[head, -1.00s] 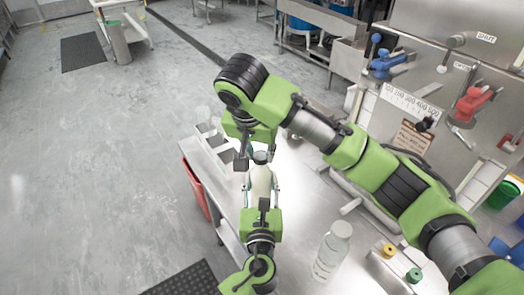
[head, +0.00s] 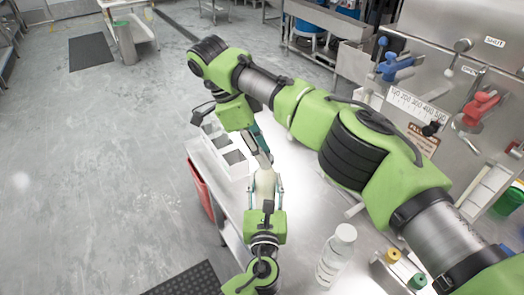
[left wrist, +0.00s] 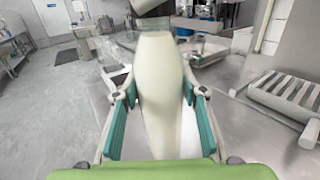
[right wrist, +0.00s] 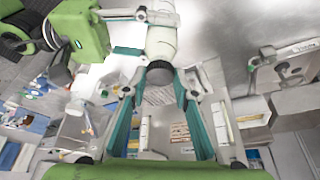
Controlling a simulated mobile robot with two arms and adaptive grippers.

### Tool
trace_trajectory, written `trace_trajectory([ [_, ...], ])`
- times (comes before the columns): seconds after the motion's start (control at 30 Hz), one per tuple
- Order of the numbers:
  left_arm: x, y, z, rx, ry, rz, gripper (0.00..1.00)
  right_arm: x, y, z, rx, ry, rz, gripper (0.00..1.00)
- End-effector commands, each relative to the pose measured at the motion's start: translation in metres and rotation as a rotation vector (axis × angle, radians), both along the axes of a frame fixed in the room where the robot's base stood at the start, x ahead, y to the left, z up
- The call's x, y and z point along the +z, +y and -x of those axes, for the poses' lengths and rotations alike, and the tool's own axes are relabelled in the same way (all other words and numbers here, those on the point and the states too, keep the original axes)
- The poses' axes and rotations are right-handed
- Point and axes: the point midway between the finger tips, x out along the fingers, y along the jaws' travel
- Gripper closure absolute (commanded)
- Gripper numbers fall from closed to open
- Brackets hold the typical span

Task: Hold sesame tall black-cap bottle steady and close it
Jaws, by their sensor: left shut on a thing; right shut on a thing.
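The pale sesame bottle (head: 265,184) stands above the near end of the metal table. My left gripper (left wrist: 155,95) is shut around its body, one teal-padded finger on each side. The bottle's dark cap (right wrist: 160,72) shows in the right wrist view at the bottle's top end. My right gripper (right wrist: 159,86) has its fingers on either side of the cap and is shut on it. In the head view my right gripper hangs over the bottle's top and partly hides it. I cannot tell whether the cap touches the bottle's neck.
A white compartment tray (head: 236,164) stands just left of the bottle. A white capped bottle (head: 336,252) stands to the right, near a rack with yellow (head: 392,256) and green (head: 417,281) caps. A red bin (head: 199,190) hangs at the table's left side.

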Motion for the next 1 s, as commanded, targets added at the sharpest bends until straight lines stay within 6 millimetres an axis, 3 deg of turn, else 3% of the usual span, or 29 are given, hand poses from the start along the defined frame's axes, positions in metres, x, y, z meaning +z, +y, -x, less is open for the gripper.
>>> trace_trajectory([
  [0.17,-0.001,0.000,0.000,-0.001,0.002,-0.001,1.00,0.000,0.000,0.000,0.004,-0.001,-0.001,0.81],
  [0.2,-0.001,0.000,0.000,-0.001,0.002,-0.001,1.00,0.000,0.000,0.000,0.004,-0.001,-0.001,0.68],
  [0.27,-0.001,0.000,0.000,-0.001,0.002,0.000,1.00,0.000,0.000,0.000,0.004,-0.001,-0.001,0.57],
  [0.6,-0.001,0.000,0.000,-0.001,0.002,0.001,1.00,0.002,0.000,0.000,0.004,0.000,0.000,0.57],
  [1.0,-0.001,0.000,0.000,-0.001,0.002,0.001,1.00,0.044,0.000,0.000,0.005,-0.001,0.001,0.57],
])
